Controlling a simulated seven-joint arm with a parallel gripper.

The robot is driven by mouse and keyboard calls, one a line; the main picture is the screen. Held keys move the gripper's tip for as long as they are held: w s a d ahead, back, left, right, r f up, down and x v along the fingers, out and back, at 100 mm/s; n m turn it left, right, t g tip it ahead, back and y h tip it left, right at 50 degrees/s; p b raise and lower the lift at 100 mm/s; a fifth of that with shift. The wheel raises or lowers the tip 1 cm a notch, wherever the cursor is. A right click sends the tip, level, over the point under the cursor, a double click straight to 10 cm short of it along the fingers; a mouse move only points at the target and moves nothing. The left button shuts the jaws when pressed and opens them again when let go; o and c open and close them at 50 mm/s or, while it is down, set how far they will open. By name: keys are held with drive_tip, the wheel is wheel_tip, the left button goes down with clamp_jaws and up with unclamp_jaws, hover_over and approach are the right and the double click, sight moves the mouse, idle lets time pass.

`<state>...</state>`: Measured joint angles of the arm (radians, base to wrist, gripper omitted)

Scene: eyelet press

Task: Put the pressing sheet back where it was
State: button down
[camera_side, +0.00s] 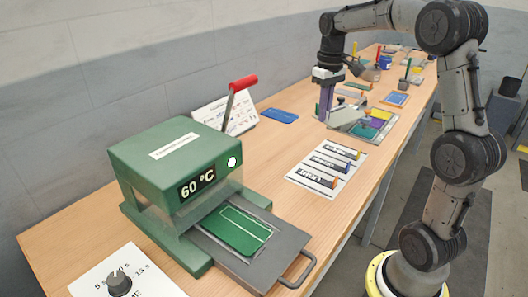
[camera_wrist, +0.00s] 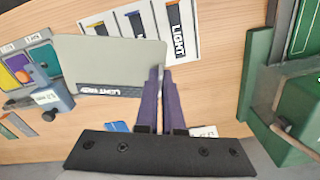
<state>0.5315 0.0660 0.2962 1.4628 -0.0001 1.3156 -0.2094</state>
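The pressing sheet (camera_wrist: 110,60) is a thin pale grey plate with a dark printed label strip along one edge. In the wrist view, my gripper (camera_wrist: 161,76) has its purple fingers close together on the sheet's right edge. In the side view, the sheet (camera_side: 346,115) extends to the right of my gripper (camera_side: 325,116), above the table. A white card (camera_side: 327,170) with three dark labelled bars, one reading LIGHT, lies nearer the press; it also shows in the wrist view (camera_wrist: 194,42). The fingertips' contact with the sheet is partly hidden.
The green press (camera_side: 165,165) reads 60 °C, with its grey tray (camera_side: 270,262) out and a green piece on it. A dial card (camera_side: 120,275) lies in front. A blue pad (camera_side: 279,116) and a coloured board (camera_side: 380,124) lie farther back. Bare table surrounds the white card.

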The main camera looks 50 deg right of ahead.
drive_tip(key=d, duration=0.2)
drive_tip(key=d+m, duration=0.1)
drive_tip(key=d, duration=0.1)
drive_tip(key=d+r+m, duration=0.1)
drive_tip(key=d, duration=0.1)
drive_tip(key=shift+s, duration=0.1)
drive_tip(key=shift+d+m, duration=0.3)
drive_tip(key=shift+d, duration=0.05)
drive_tip(key=w+f+n, duration=0.1)
drive_tip(key=w+n, duration=0.1)
drive_tip(key=w, duration=0.2)
drive_tip(key=n, duration=0.9)
hover_over(259, 162)
wheel_tip(259, 162, down, 8)
drive_tip(key=f, duration=0.1)
wheel_tip(259, 162, down, 3)
drive_tip(key=shift+a+r, duration=0.1)
drive_tip(key=shift+f, duration=2.35)
drive_tip(key=shift+f, duration=0.15)
drive_tip(key=c, duration=1)
unclamp_jaws()
drive_tip(key=shift+c, duration=0.2)
